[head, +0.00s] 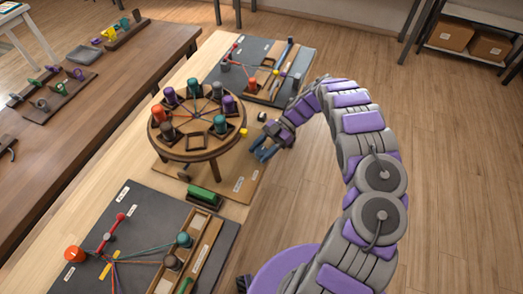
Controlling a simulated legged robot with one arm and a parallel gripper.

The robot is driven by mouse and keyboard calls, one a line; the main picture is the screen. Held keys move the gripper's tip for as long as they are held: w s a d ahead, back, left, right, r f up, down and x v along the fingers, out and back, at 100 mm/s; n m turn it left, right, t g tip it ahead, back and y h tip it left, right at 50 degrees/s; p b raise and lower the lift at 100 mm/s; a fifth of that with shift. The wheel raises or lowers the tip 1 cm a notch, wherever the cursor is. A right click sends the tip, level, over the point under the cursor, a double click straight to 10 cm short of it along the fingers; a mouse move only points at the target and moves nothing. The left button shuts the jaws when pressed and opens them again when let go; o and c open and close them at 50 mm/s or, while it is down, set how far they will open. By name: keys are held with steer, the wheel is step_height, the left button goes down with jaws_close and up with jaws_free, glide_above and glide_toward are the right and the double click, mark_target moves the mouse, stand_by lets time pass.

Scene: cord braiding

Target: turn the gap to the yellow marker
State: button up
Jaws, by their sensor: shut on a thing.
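The round wooden braiding stand (178,152) stands left of centre, with several coloured bobbins in square holders around its top and cords meeting in the middle. The gap, an empty square holder (193,141), is on its near side. The yellow marker (243,132) is at the stand's right edge. A teal bobbin (221,124) sits between the gap and the marker. My gripper (262,153) is low beside the stand's right side, below the marker in the picture. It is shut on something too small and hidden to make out.
A dark board (150,205) with bobbins and cords lies in front, and another dark board (270,48) lies behind. A brown bench (95,95) is at left. The floor at right is clear.

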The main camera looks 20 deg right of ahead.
steer(key=shift+r+n+g+h+p, duration=0.1)
steer(key=shift+n+g+h+p, duration=0.2)
steer(key=shift+n+g+h, duration=0.7)
steer(key=o, duration=1)
steer(key=shift+c, duration=0.2)
